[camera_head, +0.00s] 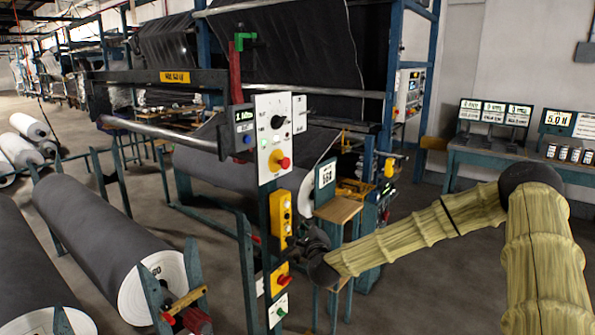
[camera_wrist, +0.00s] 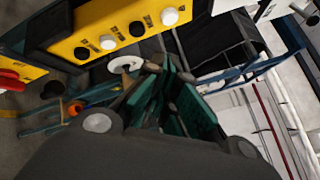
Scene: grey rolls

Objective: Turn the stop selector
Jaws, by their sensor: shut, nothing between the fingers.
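A slim control post carries a white panel (camera_head: 281,132) with a black rotary knob (camera_head: 277,121) and a red mushroom knob (camera_head: 280,160). Below is a yellow box with small buttons (camera_head: 281,219), then a lower yellow box with a red knob (camera_head: 283,281). I cannot tell which control is the stop selector. My gripper (camera_head: 314,241) is just right of the post, near the button box's lower end. In the wrist view, my gripper (camera_wrist: 160,75) is shut and empty, with the yellow button box (camera_wrist: 120,28) above it. A red knob (camera_wrist: 10,84) shows at the left edge. Contact cannot be told.
A label stand (camera_head: 325,174) over a small wooden shelf (camera_head: 338,210) stands right behind the post. Large grey rolls (camera_head: 105,235) lie at left. A bench with displays (camera_head: 495,112) stands at right. Open floor (camera_head: 430,290) lies below my arm.

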